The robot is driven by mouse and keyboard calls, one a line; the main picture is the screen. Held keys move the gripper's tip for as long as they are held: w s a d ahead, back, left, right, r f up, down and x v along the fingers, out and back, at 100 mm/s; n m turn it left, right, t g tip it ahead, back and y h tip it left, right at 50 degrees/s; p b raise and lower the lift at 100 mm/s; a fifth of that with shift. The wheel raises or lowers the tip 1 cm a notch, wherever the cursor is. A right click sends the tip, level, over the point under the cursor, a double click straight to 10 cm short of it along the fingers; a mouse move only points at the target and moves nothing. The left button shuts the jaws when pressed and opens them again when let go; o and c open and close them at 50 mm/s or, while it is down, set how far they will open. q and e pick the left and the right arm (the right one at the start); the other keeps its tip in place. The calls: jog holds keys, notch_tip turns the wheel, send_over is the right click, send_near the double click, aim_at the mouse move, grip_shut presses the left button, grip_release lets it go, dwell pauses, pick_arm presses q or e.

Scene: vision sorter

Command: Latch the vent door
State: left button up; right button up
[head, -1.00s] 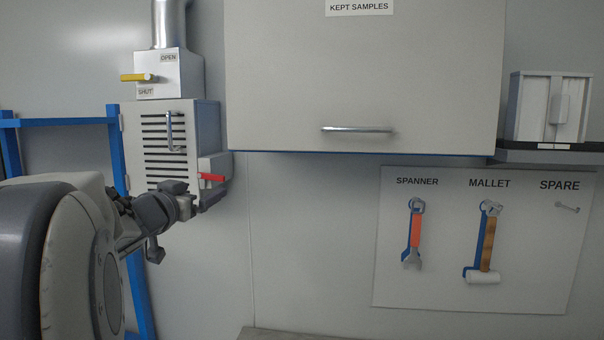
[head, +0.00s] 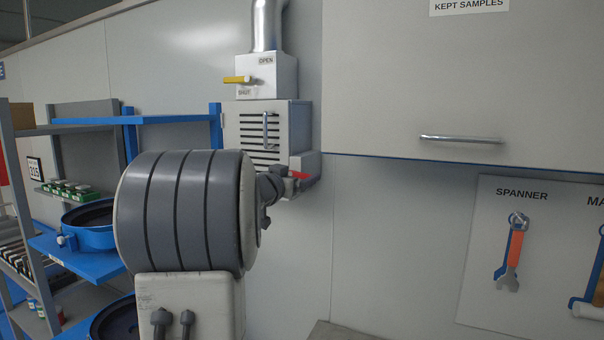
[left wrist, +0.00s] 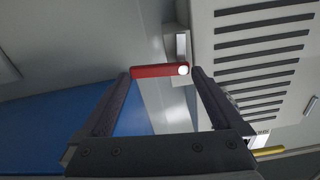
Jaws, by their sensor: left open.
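The vent door (head: 245,136) is a pale slotted panel with an upright metal handle (head: 266,128); it appears closed. Its slots also show in the left wrist view (left wrist: 262,62). The red latch lever (head: 299,174) sits at the door's lower right, about level in the head view. My left gripper (head: 284,181) is at the lever, partly hidden behind my arm. In the left wrist view, my left gripper (left wrist: 160,73) is open, with the red lever (left wrist: 152,71) across the gap between its fingertips. I cannot tell whether they touch. My right gripper is out of view.
A yellow handle (head: 238,79) on the duct box above points left, between the OPEN and SHUT labels. A cabinet (head: 410,90) overhangs at right. Blue shelving (head: 170,119) stands left, with a blue round container (head: 88,236). A tool board (head: 480,255) hangs lower right.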

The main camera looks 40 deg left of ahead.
pick_arm(q)
jog(key=c, duration=1)
jog(key=shift+f, duration=0.1)
jog(key=shift+s+a+f+m+b, duration=0.1)
jog(key=shift+a+f+m+b, duration=0.35)
jog(key=shift+m+b, duration=1.8)
jog(key=shift+s+a+f+m+b, duration=0.2)
jog(key=shift+f+m+b, duration=0.8)
jog(key=shift+m, duration=2.3)
jog(key=shift+w+a+f+m+b, duration=0.1)
jog(key=shift+a+f+m+b, duration=0.25)
jog(key=shift+m+b, duration=2.05)
jog(key=shift+a+r+m+p, duration=0.15)
jog(key=shift+m+p, duration=0.25)
jog(key=shift+m, duration=0.15)
